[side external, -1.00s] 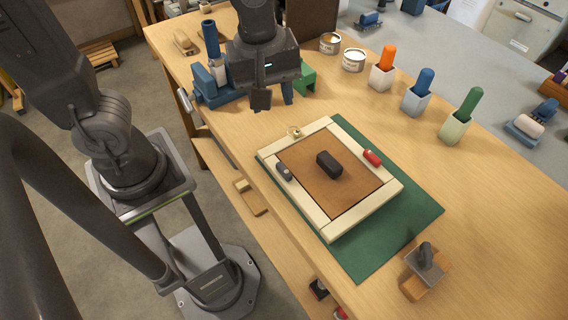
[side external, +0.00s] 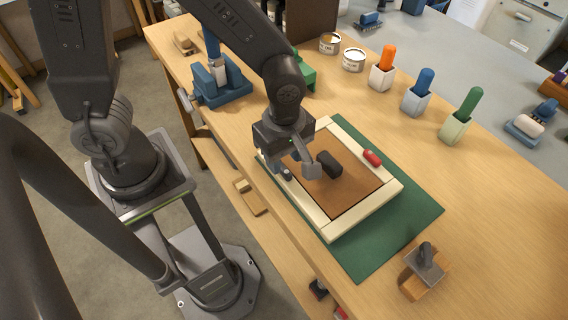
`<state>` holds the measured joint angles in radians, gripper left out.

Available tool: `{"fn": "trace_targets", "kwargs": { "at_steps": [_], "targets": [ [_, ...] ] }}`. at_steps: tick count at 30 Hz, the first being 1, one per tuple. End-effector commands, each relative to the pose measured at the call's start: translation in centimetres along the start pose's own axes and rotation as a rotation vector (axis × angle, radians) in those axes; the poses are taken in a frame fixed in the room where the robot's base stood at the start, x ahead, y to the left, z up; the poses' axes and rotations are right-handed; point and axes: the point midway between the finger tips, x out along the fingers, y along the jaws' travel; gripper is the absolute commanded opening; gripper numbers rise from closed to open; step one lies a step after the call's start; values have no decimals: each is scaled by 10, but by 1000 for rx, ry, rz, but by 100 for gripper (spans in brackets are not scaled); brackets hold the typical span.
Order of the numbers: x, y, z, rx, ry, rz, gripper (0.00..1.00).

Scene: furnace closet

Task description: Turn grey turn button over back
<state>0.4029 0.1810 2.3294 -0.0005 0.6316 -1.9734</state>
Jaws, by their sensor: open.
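A cream frame (side external: 368,203) holds a brown panel (side external: 338,200) with a black block (side external: 329,164) on it. The grey turn button (side external: 286,175) is on the frame's left side, partly hidden by my gripper. A red turn button (side external: 372,157) is on the opposite side. My gripper (side external: 291,172) is open, pointing down over the grey turn button, with one finger over the panel near the black block. I cannot tell whether it touches the button.
The frame lies on a green mat (side external: 419,208) on the wooden bench. A blue vise (side external: 222,86), open cans (side external: 353,60) and several holders with coloured handles (side external: 419,90) stand behind. A wooden block with a grey handle (side external: 425,268) is at the front right. The mat's right part is clear.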

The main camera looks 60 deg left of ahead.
Motion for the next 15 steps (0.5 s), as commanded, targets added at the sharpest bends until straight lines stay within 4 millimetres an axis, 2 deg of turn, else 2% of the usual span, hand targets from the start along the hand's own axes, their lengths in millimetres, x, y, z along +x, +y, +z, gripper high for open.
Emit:
{"fn": "trace_targets", "kwargs": {
  "at_steps": [1,6,15],
  "targets": [
    [9,-1,0,0,2,-5,43],
    [27,-1,0,0,1,-3,43],
    [33,0,0,0,0,0,43]
  ]
}}
